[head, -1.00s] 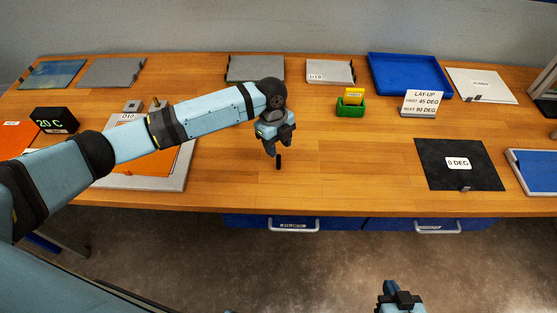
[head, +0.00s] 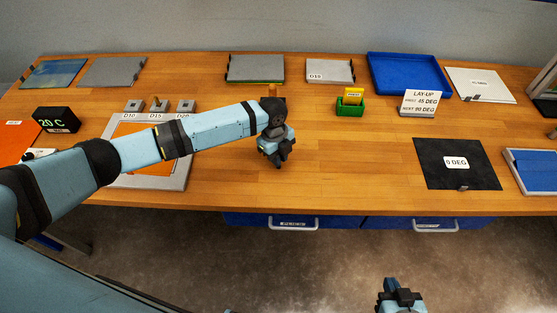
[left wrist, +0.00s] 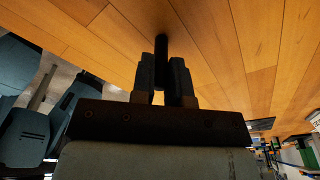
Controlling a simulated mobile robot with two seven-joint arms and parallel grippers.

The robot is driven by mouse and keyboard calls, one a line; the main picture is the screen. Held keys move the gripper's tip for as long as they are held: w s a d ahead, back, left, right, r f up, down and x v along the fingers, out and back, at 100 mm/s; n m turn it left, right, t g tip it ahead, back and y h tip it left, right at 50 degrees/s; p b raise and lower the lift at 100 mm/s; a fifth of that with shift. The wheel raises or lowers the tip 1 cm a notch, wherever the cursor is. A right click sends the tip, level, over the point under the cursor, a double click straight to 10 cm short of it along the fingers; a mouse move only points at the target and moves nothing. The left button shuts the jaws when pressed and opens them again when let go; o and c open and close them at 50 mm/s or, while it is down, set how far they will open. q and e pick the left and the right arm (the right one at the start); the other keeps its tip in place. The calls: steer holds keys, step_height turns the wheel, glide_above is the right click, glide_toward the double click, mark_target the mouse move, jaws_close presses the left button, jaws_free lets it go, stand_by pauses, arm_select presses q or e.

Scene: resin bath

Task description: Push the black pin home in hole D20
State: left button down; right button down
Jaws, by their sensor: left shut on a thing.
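The black pin (left wrist: 161,48) is between the fingertips of my left gripper (left wrist: 161,75) in the left wrist view, with its far end sticking out beyond them. In the head view my left gripper (head: 277,160) is low over the middle of the bench, and the pin cannot be made out there. The grey D20 block (head: 186,105) stands left of the gripper, behind its label, well apart from the pin. Its hole is too small to see clearly. My right gripper (head: 400,297) shows at the bottom edge; its jaws are unclear.
The D10 block (head: 133,105) and the D15 block (head: 157,107), with a brass-coloured peg, stand left of D20. My left arm crosses the white-framed orange panel (head: 128,152). A green holder (head: 351,107) stands right. The bench between the gripper and the black 0 DEG sheet (head: 458,180) is clear.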

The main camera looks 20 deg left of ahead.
arm_select(q)
step_height(320, 180, up, 20)
steer(key=b, duration=0.2)
stand_by(0.4)
